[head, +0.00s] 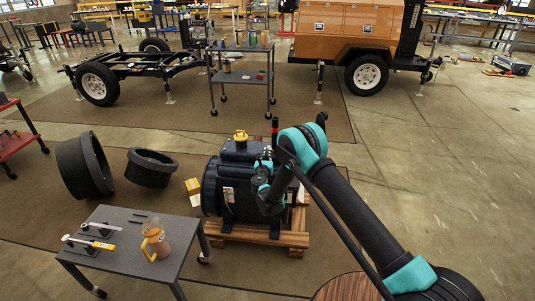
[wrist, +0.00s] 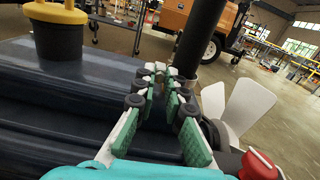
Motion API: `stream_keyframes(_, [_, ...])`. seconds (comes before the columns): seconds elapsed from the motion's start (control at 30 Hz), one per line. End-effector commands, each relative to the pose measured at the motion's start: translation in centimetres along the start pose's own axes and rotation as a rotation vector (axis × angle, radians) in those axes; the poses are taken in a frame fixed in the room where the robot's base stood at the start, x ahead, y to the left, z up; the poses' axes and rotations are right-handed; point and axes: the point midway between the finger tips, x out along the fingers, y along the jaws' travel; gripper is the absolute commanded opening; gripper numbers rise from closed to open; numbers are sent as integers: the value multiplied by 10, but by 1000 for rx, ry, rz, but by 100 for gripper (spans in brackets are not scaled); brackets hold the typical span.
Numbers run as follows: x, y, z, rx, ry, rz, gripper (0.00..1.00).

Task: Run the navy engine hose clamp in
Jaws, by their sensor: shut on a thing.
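The navy engine (head: 238,172) sits on a wooden pallet in the head view, with a yellow cap on top. Its dark blue top fills the left of the wrist view (wrist: 70,95). A black upright hose (wrist: 203,35) rises beyond my fingertips, with a pale metallic band, the hose clamp (wrist: 187,84), around its foot. My gripper (wrist: 160,72) is shut on a small part at the clamp; its fingertips meet right beside the hose. The held part is mostly hidden between the fingers. In the head view my gripper (head: 264,170) is at the engine's right side.
A white fan (wrist: 238,105) and a red cap (wrist: 258,165) are close to the right of my fingers. A grey table (head: 125,240) with a jug (head: 155,240) and tools stands at front left. A wheeled cart (head: 240,75) stands behind; floor at right is clear.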

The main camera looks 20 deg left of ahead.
Motion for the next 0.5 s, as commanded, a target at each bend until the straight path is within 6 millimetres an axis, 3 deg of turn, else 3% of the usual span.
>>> stream_keyframes(0.27, [0, 0, 0, 75, 0, 0, 0])
stream_keyframes(0.5, [0, -1, 0, 249, 0, 0, 0])
